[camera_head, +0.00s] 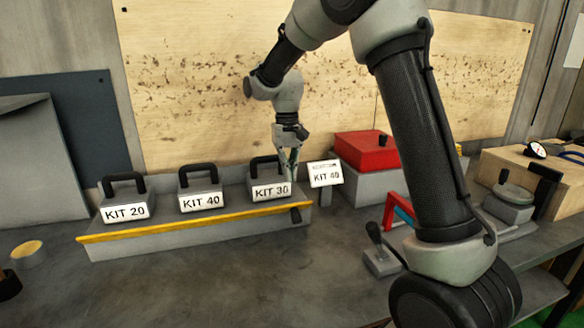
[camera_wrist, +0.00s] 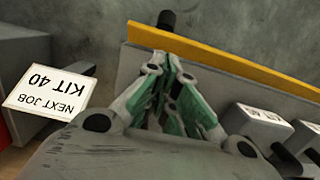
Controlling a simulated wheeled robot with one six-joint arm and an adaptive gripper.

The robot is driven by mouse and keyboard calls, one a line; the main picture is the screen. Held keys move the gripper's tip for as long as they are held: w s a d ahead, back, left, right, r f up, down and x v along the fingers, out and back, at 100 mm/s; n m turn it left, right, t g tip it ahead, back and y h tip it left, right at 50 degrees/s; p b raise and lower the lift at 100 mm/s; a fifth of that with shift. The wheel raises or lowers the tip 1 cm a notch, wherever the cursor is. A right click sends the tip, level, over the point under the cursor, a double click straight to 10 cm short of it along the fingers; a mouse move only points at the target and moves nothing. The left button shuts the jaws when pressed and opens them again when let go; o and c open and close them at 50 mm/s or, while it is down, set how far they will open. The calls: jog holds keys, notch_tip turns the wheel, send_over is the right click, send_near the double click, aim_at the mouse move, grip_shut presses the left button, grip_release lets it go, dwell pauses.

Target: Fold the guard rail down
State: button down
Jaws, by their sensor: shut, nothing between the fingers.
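The guard rail (camera_head: 195,223) is a long yellow bar along the front of the grey kit rack, in front of the kit blocks. It also shows in the wrist view (camera_wrist: 230,64), running from upper middle to the right edge. A black knob (camera_head: 295,215) sits at its right end, also seen in the wrist view (camera_wrist: 166,20). My gripper (camera_head: 290,178) is shut and empty, pointing down beside the right side of the KIT 30 block (camera_head: 271,190), behind the rail. In the wrist view my gripper (camera_wrist: 174,62) appears close to the rail; contact cannot be told.
KIT 20 (camera_head: 124,211) and KIT 40 (camera_head: 200,202) blocks stand left on the rack. A "NEXT JOB KIT 40" sign (camera_wrist: 48,92) stands right of my gripper. A red-lidded box (camera_head: 366,150) is behind it. The bench front (camera_head: 200,285) is clear.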

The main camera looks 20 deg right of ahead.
aim_at(294, 209)
notch_tip(294, 209, down, 6)
jog(key=shift+s, duration=0.35)
jog(key=shift+s+t, duration=0.55)
jog(key=shift+t, duration=0.35)
jog(key=shift+s+t, duration=0.5)
jog(key=shift+t, duration=0.2)
jog(key=shift+s+f, duration=0.3)
jog(key=shift+s, duration=0.3)
jog(key=shift+s+f, duration=0.25)
jog(key=shift+s, duration=0.35)
dwell(0.6)
